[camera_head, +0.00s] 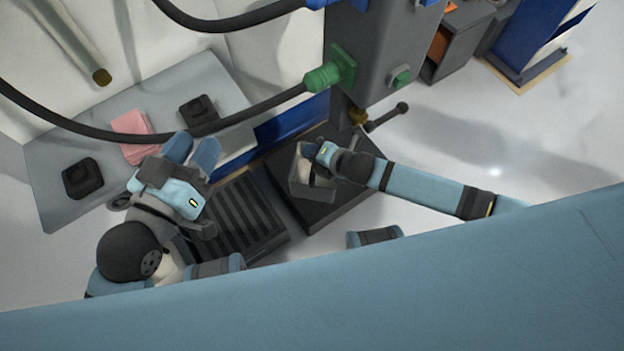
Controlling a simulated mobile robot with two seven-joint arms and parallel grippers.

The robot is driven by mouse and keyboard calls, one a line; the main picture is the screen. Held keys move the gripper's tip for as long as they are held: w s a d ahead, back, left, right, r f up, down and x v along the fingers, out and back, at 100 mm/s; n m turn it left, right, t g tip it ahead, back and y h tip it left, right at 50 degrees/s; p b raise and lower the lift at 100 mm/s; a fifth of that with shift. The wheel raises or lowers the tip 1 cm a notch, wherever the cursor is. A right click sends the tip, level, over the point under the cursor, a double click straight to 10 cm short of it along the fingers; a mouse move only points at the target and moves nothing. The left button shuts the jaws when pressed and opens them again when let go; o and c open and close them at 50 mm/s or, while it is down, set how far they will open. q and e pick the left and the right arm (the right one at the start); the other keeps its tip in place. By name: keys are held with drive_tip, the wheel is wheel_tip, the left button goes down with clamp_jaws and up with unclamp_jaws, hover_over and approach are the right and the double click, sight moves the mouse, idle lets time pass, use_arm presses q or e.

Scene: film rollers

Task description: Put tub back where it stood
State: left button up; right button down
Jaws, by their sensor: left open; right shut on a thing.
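A small grey open-topped tub (311,191) is at the middle of the head view, over a dark square platform (336,212). Something pale shows inside it. My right gripper (312,154) is shut on the tub's upper right edge. I cannot tell whether the tub's bottom touches the platform. My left gripper (192,150) is open and empty, left of the tub, near the edge of the grey table.
The grey table (58,143) holds a pink stack (133,133) and two black blocks (198,115), (83,178). A slatted dark tray (232,222) lies left of the platform. A grey machine column (378,60) and a hanging black hose (190,138) are close by.

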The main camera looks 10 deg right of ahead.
wheel_tip(320, 180, down, 8)
drive_tip(key=b, duration=0.3)
drive_tip(key=shift+f, duration=0.15)
drive_tip(key=shift+f+b, duration=0.3)
drive_tip(key=shift+f, duration=0.1)
wheel_tip(320, 180, down, 4)
drive_tip(key=shift+r+b, duration=0.15)
drive_tip(key=shift+b, duration=0.9)
drive_tip(key=shift+f, duration=0.25)
drive_tip(key=shift+r, duration=0.15)
drive_tip(key=c, duration=1.3)
unclamp_jaws()
use_arm(q)
drive_tip(key=w+a+m, duration=0.1)
drive_tip(key=m, duration=0.1)
drive_tip(key=w+f+m+t, duration=0.1)
drive_tip(key=shift+w+a+m+t, duration=0.3)
drive_tip(key=shift+w+a+m, duration=0.05)
drive_tip(key=shift+m, duration=0.05)
use_arm(e)
drive_tip(key=shift+o, duration=1)
